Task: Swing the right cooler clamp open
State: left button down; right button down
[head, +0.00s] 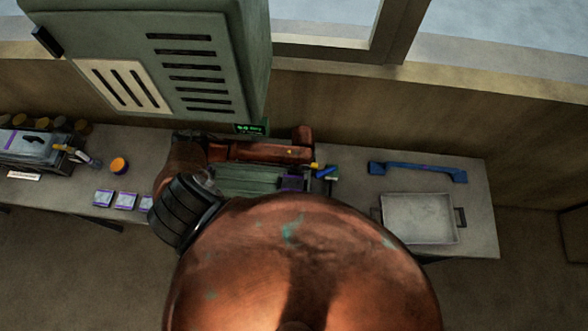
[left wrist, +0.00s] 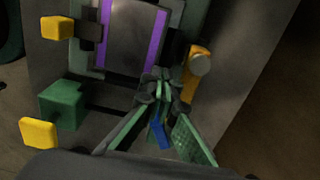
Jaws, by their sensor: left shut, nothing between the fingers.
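In the left wrist view, a dark block with purple side strips (left wrist: 128,42), which looks like the cooler, sits in a green holder. An orange clamp lever (left wrist: 191,82) with a round grey cap stands along its right side. My left gripper (left wrist: 160,88) is shut and empty, its tips just left of the lever; I cannot tell whether they touch it. A blue piece (left wrist: 160,135) shows beyond the gap between the fingers. In the head view, purple (head: 291,183) and yellow parts (head: 315,166) show beside the green bench unit. My right gripper is not in view.
A blue handle-shaped part (head: 418,171) and a grey tray (head: 418,216) lie on the right of the bench. Yellow knobs (left wrist: 57,28) and a green block (left wrist: 61,103) stand left of the cooler. A green cabinet (head: 150,65) hangs above. My copper arm hides the near bench.

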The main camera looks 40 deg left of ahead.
pick_arm(q)
notch_tip(320, 180, up, 3)
jog(key=p, duration=0.2)
jog(key=shift+f+p, duration=0.15)
jog(key=shift+p, duration=0.15)
jog(key=shift+r, duration=2.55)
